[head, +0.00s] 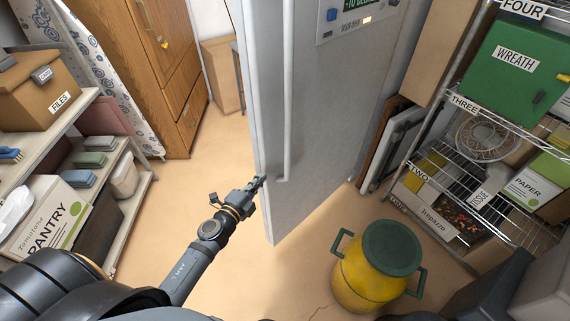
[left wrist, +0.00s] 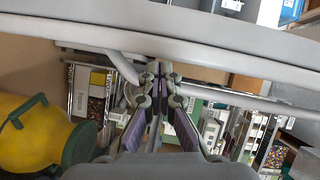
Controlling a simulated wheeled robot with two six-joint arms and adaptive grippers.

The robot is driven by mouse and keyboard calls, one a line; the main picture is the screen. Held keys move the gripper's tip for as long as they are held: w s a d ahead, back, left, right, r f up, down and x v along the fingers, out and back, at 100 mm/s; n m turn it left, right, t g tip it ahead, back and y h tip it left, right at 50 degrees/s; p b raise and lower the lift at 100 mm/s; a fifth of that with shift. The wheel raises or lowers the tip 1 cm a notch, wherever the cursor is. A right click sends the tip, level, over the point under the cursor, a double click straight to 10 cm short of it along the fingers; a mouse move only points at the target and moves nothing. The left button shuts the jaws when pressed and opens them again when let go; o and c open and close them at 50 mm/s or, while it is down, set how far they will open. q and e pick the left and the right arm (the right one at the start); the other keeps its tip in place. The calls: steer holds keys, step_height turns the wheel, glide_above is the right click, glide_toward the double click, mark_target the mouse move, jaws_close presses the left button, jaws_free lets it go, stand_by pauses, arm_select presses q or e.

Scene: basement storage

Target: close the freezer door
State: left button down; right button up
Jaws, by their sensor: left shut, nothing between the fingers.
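The freezer door (head: 325,120) is a tall grey panel in the middle of the head view, swung out into the room, with floor showing along its lower edge. Its pale free edge faces left, and a long upright bar handle (head: 288,90) runs close to that edge. My left gripper (head: 260,182) is shut and empty, its tips at the door's free edge near the handle's lower end. In the left wrist view the closed fingers (left wrist: 158,70) point at the pale door edge (left wrist: 190,35); I cannot tell whether they touch. My right gripper is in neither view.
A yellow canister (head: 365,275) with a green lid stands on the floor right of the door. A wire rack (head: 465,160) with boxes is at the right. A shelf (head: 75,125) and wooden wardrobe (head: 155,60) stand left. Floor left of the door is clear.

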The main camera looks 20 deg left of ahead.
mark_target(283, 149)
arm_select(q)
step_height(283, 149, up, 7)
steer(key=d+m+t+h, duration=0.1)
steer(key=d+m+h, duration=0.1)
steer(key=d+m, duration=0.1)
steer(key=p+x, duration=0.1)
steer(key=x, duration=0.7)
steer(key=shift+w+f+p, duration=0.15)
steer(key=shift+w+p, duration=0.1)
steer(key=shift+p, duration=0.15)
steer(key=shift+w, duration=0.5)
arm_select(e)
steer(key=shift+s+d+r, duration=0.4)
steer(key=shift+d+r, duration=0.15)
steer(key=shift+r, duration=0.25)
